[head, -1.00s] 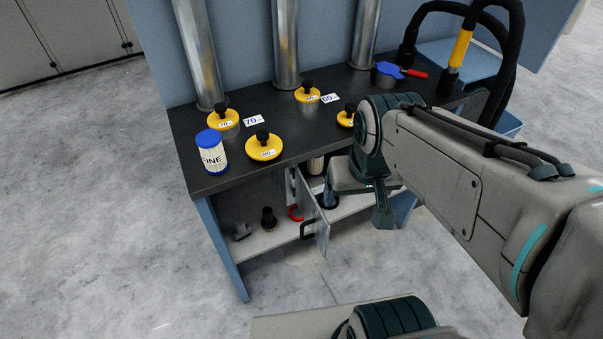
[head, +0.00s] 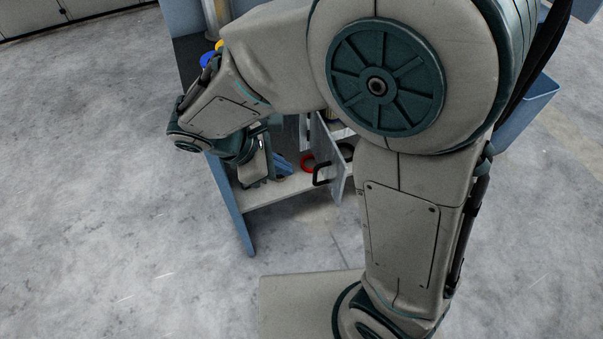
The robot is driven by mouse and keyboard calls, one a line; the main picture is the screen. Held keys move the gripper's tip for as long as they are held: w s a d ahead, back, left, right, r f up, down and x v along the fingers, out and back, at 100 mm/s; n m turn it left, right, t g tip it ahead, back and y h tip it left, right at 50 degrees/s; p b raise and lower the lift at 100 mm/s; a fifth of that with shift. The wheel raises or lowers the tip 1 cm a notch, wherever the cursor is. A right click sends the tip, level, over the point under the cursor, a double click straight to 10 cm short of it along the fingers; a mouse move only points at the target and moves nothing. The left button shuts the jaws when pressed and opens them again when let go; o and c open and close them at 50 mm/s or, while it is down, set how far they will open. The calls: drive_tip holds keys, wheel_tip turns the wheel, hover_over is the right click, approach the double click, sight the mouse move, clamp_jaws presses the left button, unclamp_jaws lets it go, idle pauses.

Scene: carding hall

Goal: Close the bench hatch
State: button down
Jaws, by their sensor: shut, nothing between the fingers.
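The bench hatch (head: 340,172) is a small grey door with a black handle (head: 321,174). It stands swung open from the bench front, with its face seen at a steep angle. My arm covers the bench top and the bay to the right of the hatch. My gripper (head: 283,166) is at the open left bay, to the left of the hatch and apart from the handle. It is partly hidden by my wrist, and its fingers look shut and empty.
A red ring (head: 308,163) lies on the pale bottom shelf (head: 268,191) behind the hatch handle. The blue bench side panel (head: 233,211) stands left of my gripper. A blue bin (head: 527,112) is at the right. The floor in front is clear.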

drive_tip(key=a+f+n+t+h+b, duration=0.1)
drive_tip(key=a+f+n+t, duration=0.1)
drive_tip(key=a+f+n, duration=0.25)
drive_tip(key=r+b+x, duration=0.1)
drive_tip(key=x, duration=0.5)
drive_tip(key=d+b+x, duration=0.1)
drive_tip(key=x, duration=0.4)
drive_tip(key=shift+w+d+b, duration=0.3)
drive_tip(key=shift+w+d, duration=0.1)
drive_tip(key=shift+d, duration=0.2)
drive_tip(key=shift+w+d, duration=0.1)
